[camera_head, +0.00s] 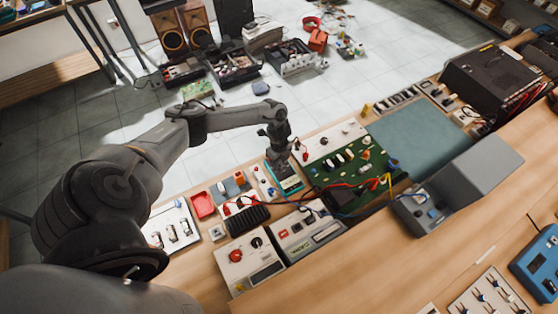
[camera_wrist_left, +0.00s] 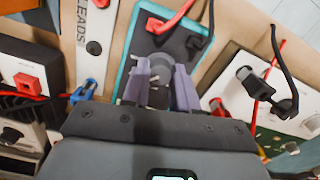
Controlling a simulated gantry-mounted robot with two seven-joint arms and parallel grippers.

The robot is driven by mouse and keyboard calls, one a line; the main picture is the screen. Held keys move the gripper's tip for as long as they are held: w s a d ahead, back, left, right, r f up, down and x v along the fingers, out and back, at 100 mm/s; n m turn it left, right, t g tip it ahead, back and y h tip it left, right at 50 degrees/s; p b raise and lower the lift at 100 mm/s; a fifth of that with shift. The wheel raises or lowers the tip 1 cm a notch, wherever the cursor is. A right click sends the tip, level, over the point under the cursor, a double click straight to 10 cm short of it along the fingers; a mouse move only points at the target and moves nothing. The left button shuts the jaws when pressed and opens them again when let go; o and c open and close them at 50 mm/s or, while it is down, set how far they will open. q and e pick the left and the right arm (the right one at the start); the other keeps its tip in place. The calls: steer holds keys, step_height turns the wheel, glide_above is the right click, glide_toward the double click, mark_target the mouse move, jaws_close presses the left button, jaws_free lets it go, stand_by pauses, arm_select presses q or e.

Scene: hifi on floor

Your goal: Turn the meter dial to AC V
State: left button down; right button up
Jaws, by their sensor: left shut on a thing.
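The meter (camera_head: 288,184) is a dark box with a teal rim on the bench, left of a green circuit board. In the left wrist view the meter (camera_wrist_left: 148,42) lies straight ahead, with red and black lead plugs at its top end. My left gripper (camera_head: 279,160) points down over the meter and covers part of it in the head view. In the wrist view my left gripper (camera_wrist_left: 160,88) has its two fingers on either side of the round grey dial (camera_wrist_left: 160,66), shut on it. The dial's markings and pointer setting cannot be read. My right gripper is not in view.
A green circuit board (camera_head: 345,165) with red and yellow wires lies right of the meter. A strip marked LEADS (camera_wrist_left: 95,25) is close on the left. White-panelled boxes (camera_head: 250,262) stand nearer. A grey mat (camera_head: 415,135) offers clear room farther right.

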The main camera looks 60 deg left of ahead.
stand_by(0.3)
arm_select(q)
steer(key=c, duration=0.9)
jaws_free()
steer(key=shift+o, duration=0.2)
step_height(320, 180, up, 11)
steer(key=shift+p, duration=0.35)
steer(key=shift+s, duration=0.1)
